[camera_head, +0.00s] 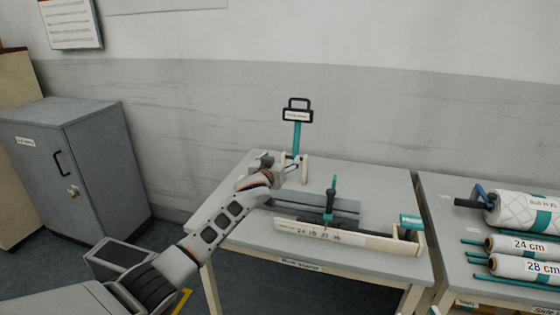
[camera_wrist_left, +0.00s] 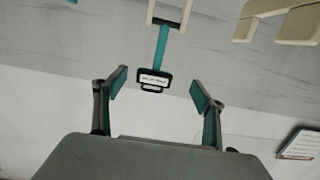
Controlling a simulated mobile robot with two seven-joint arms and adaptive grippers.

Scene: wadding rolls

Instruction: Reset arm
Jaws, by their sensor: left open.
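The sign (camera_wrist_left: 153,79) shows beyond the fingers, upside down in that view. Whether the gripper touches anything on the table cannot be told. My right gripper is in neither view.
A ruler fixture (camera_head: 320,233) with a teal-handled tool (camera_head: 330,200) occupies the table's front right. Labelled white rolls (camera_head: 522,245) lie on a second table at right. A grey cabinet (camera_head: 75,165) stands at left. Floor shows between cabinet and table.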

